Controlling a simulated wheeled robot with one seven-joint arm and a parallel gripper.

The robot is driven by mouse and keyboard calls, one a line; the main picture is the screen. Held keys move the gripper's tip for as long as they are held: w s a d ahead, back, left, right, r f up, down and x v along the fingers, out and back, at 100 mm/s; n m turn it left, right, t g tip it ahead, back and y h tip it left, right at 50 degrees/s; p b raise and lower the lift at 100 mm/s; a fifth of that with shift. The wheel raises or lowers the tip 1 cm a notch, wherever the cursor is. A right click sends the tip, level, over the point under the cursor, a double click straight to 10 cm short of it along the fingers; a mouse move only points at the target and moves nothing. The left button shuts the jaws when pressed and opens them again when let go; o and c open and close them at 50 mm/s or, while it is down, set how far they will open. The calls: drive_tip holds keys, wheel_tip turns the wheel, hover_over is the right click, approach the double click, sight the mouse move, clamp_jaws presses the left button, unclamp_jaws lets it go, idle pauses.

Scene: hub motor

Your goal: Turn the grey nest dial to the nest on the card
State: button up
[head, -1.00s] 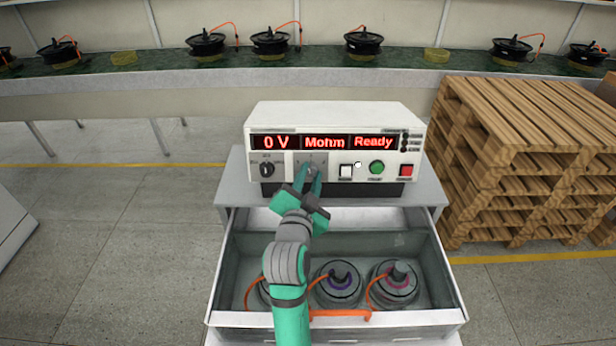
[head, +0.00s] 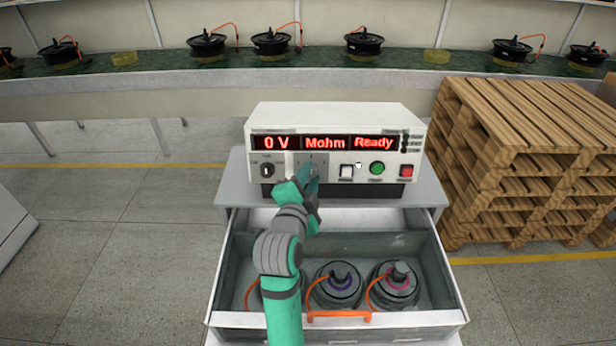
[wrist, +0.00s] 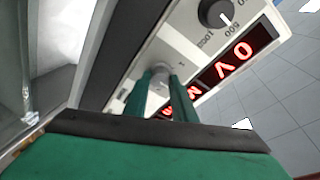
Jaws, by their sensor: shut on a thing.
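The white tester (head: 335,115) stands on a grey cabinet and shows "0 V", "Mohm" and "Ready" in red. My gripper (head: 310,176) reaches its front panel. In the wrist view the grey nest dial (wrist: 159,79) sits between the two green fingers, which are shut on it. In the head view the fingers mostly hide this dial, and I cannot read where it points. A black dial (head: 267,170) is to its left and also shows in the wrist view (wrist: 214,13). I cannot make out a readable card.
White, green (head: 376,168) and red (head: 406,171) buttons lie right of the grey dial. Below, an open drawer (head: 228,275) holds several hub motors with orange cables. Wooden pallets (head: 520,160) stand at the right. A conveyor with motors runs behind.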

drive_tip(key=shift+d, duration=0.1)
drive_tip(key=o, duration=1.1)
drive_tip(key=shift+c, duration=0.2)
drive_tip(key=shift+s, duration=0.1)
drive_tip(key=v, duration=1)
drive_tip(key=shift+s, duration=0.3)
